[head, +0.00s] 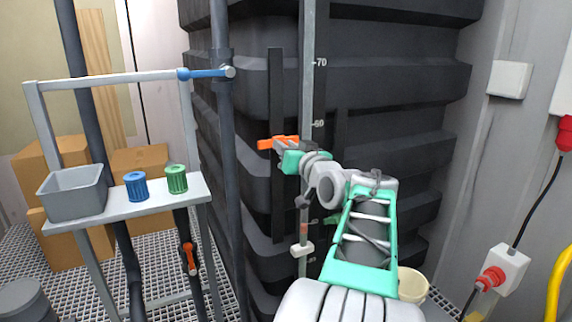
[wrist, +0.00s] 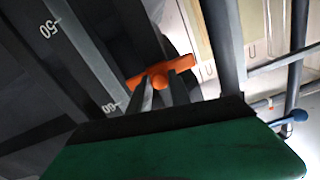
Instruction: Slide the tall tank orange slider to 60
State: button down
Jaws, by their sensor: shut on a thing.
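The orange slider (head: 272,143) sits on a dark vertical bar on the front of the tall black tank (head: 400,60). In the head view it is a little below the level of the scale mark 60 (head: 319,124) and well below 70 (head: 320,62). My gripper (head: 284,147) is shut on the slider's knob from the right. In the wrist view the orange slider (wrist: 182,68) shows beyond my fingers (wrist: 162,90), which close around its round knob. There the mark 60 (wrist: 110,107) is left of the fingers and 50 (wrist: 50,28) is farther up-left.
A pale vertical rail (head: 306,100) runs beside the scale, with a white block (head: 302,250) low on it. A rack (head: 130,208) with a grey bin and two lidded cups stands left. A white bucket (head: 412,285) is at lower right.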

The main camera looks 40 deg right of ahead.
jog(key=shift+r+p, duration=0.35)
jog(key=shift+r, duration=1.2)
jog(key=c, duration=1.2)
grip_release()
send_near(277, 129)
jog(key=v, duration=0.3)
jog(key=shift+b, duration=0.35)
